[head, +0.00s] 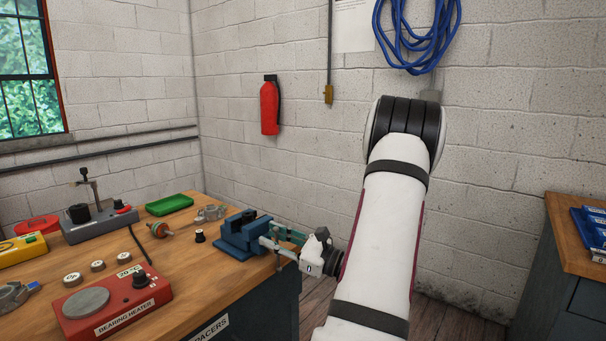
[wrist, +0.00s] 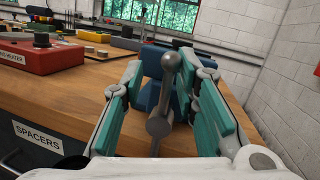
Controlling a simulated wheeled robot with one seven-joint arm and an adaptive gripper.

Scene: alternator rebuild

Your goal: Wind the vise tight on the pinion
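The blue vise (head: 240,238) sits at the bench's right front corner; its body also shows beyond the fingers in the wrist view (wrist: 180,96). The vise's grey handle bar (wrist: 166,92) has a ball end and crosses a round screw hub (wrist: 159,125). The bar stands nearly upright, leaning slightly. My gripper (head: 276,236) is at the handle side of the vise. Its teal fingers stand open on both sides of the bar, with visible gaps in the wrist view (wrist: 170,85). I cannot make out a pinion in the vise jaws.
The wooden bench (head: 215,282) carries a red bearing heater (head: 112,305), a rotor (head: 160,229), a small black-topped part (head: 199,236), a green tray (head: 170,205) and a grey press (head: 98,222). A second bench (head: 575,235) stands right.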

